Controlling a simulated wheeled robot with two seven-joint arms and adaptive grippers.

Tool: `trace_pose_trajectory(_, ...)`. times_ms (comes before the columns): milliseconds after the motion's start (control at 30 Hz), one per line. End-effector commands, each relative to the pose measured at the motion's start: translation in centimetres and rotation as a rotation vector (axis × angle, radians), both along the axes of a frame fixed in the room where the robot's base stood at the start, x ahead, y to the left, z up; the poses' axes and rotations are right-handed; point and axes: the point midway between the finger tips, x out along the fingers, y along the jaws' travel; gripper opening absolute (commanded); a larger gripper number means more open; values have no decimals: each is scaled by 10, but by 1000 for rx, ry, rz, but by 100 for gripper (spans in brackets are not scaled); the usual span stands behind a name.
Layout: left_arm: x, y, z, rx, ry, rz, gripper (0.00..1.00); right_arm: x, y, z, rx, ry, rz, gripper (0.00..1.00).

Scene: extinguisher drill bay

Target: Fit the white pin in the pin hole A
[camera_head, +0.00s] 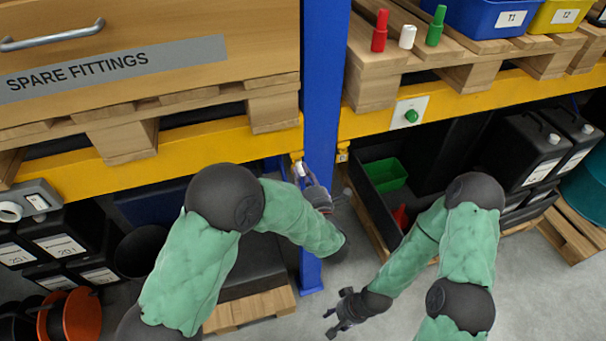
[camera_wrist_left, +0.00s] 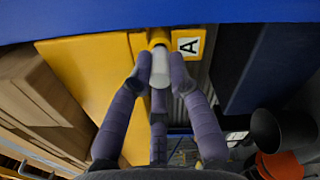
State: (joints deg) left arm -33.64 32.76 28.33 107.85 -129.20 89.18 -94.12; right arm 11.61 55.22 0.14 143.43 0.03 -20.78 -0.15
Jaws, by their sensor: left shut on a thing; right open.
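My left gripper (camera_head: 309,182) is by the blue rack post and shut on the white pin (camera_head: 300,170). In the left wrist view, the fingers (camera_wrist_left: 160,78) close around the white pin (camera_wrist_left: 157,70), which points at a yellow socket (camera_wrist_left: 158,38) beside a label "A" (camera_wrist_left: 188,45). The pin's far end meets the socket's mouth in that view; I cannot tell whether it is inside. The socket's yellow bracket (camera_head: 296,156) shows at the post in the head view. My right gripper (camera_head: 342,314) is open and empty, low over the floor.
The blue post (camera_head: 322,100) and yellow beams (camera_head: 200,147) are close to my left gripper. Red (camera_head: 380,31), white (camera_head: 407,37) and green (camera_head: 436,26) pieces stand on the upper right pallet. A black tray (camera_head: 366,207) holds a green bin (camera_head: 384,175).

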Motion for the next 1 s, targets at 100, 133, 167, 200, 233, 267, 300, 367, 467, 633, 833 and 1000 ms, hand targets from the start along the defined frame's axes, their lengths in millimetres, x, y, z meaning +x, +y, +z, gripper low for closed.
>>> trace_pose_trajectory(100, 0, 0, 0, 0, 0, 0, 0, 0, 0, 0, 0, 0, 0, 47)
trace_pose_trajectory(133, 0, 0, 0, 0, 0, 0, 0, 0, 0, 0, 0, 0, 0, 47)
trace_pose_trajectory(167, 0, 0, 0, 0, 0, 0, 0, 0, 0, 0, 0, 0, 0, 47)
trace_pose_trajectory(200, 0, 0, 0, 0, 0, 0, 0, 0, 0, 0, 0, 0, 0, 47)
trace_pose_trajectory(233, 0, 0, 0, 0, 0, 0, 0, 0, 0, 0, 0, 0, 0, 47)
trace_pose_trajectory(267, 0, 0, 0, 0, 0, 0, 0, 0, 0, 0, 0, 0, 0, 47)
trace_pose_trajectory(300, 0, 0, 0, 0, 0, 0, 0, 0, 0, 0, 0, 0, 0, 47)
trace_pose_trajectory(367, 0, 0, 0, 0, 0, 0, 0, 0, 0, 0, 0, 0, 0, 47)
trace_pose_trajectory(467, 1, 0, 0, -1, 0, 0, 0, 0, 0, 0, 0, 0, 0, 47)
trace_pose_trajectory(633, 4, 1, 0, -1, 0, 0, 0, 0, 0, 0, 0, 0, 0, 47)
trace_pose_trajectory(833, 7, 2, 0, -1, 0, 1, 0, 0, 0, -1, 0, 0, 0, 47)
trace_pose_trajectory(1000, 10, 3, 0, -2, 0, 1, 0, 0, 0, -1, 0, 0, 0, 47)
